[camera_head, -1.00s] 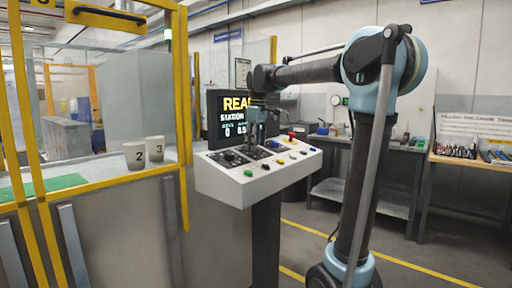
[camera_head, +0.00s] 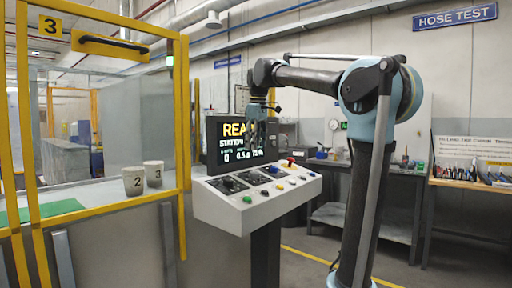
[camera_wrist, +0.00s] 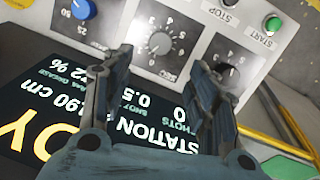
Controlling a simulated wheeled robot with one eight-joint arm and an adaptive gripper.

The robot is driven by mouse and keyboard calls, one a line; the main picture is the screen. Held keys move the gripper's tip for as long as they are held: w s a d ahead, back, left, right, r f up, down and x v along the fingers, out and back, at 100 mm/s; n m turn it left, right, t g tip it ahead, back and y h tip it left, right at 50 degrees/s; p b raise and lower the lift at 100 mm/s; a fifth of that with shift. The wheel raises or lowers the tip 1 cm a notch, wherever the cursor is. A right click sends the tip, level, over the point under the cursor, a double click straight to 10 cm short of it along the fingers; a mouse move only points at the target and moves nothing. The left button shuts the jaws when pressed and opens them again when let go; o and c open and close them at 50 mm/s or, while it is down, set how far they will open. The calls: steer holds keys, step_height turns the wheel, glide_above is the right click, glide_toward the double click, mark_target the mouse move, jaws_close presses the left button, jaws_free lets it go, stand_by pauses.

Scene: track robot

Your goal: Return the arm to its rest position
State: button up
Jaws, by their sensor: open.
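My gripper (camera_head: 257,138) hangs from my bent arm in front of the screen (camera_head: 226,154) of the control station, above its white sloped panel (camera_head: 222,205). In the wrist view my gripper (camera_wrist: 165,90) has its two fingers apart with nothing between them. Beyond the fingers that view shows the screen text upside down, a blue knob (camera_wrist: 83,9), a grey dial (camera_wrist: 160,43) and a green START button (camera_wrist: 273,24). The gripper stands clear of the panel buttons.
A yellow-framed cell (camera_head: 180,110) stands at left, with cups marked 2 (camera_head: 133,181) and 3 (camera_head: 153,174) on its ledge. A metal workbench (camera_head: 340,217) and a wooden-topped bench (camera_head: 470,185) stand behind at right. Open floor with yellow lines lies between.

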steer(key=s+d+f+m, duration=0.6)
steer(key=s+d+f, duration=0.75)
steer(key=f, duration=0.35)
steer(key=s+d+f+m, duration=0.3)
steer(key=s+f, duration=0.5)
steer(key=f, duration=0.4)
steer(key=s+d+f+m, duration=0.3)
steer(key=s+d+f, duration=0.2)
steer(key=f, duration=0.8)
steer(key=s, duration=0.3)
steer(key=shift+s+h, duration=0.3)
steer(key=shift+s, duration=0.05)
